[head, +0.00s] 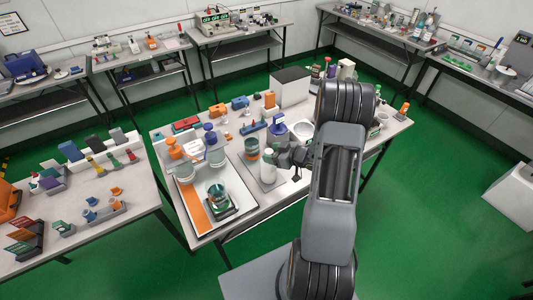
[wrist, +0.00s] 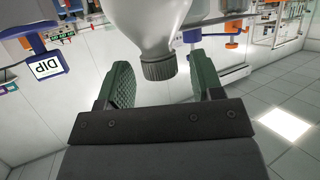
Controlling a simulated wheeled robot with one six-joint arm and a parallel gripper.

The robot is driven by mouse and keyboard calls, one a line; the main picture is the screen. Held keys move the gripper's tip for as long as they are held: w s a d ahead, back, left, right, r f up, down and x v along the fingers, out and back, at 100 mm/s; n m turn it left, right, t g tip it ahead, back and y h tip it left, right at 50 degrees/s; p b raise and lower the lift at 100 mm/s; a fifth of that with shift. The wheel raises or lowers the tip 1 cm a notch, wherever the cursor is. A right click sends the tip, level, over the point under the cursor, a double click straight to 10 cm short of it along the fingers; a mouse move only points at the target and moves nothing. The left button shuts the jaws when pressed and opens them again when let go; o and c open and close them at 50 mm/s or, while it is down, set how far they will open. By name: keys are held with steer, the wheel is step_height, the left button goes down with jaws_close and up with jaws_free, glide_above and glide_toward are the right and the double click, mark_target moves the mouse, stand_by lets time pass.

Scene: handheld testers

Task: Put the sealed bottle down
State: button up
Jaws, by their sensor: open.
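The white bottle (head: 268,173) with a grey ribbed cap stands upright near the front of the middle bench, by the right edge of the white tray. Its shoulder and cap (wrist: 158,69) show large in the wrist view. My gripper (head: 284,157) is just right of the bottle in the head view. In the wrist view my gripper (wrist: 163,80) is open, with a green pad on either side of the cap and gaps between. The bottle's base is hidden in the wrist view.
A blue-capped bottle (head: 277,128) and a grey box (head: 290,87) are farther back.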

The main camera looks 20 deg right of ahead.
steer(key=v, duration=0.8)
steer(key=w+r+m+h, duration=0.3)
steer(key=r+m+h, duration=0.1)
steer(key=r+h, duration=0.7)
steer(key=s+a+r+m+g+y, duration=0.1)
steer(key=s+a+r+g, duration=0.2)
steer(key=s+a, duration=0.5)
steer(key=s+a+r+m+g+y, duration=0.1)
steer(key=s+a+r+g+y, duration=0.1)
steer(key=s+a, duration=0.6)
steer(key=shift+r+m+g+y+b, duration=0.3)
steer(key=shift+r+m+g+b, duration=0.1)
steer(key=shift+g, duration=0.5)
steer(key=shift+s, duration=0.1)
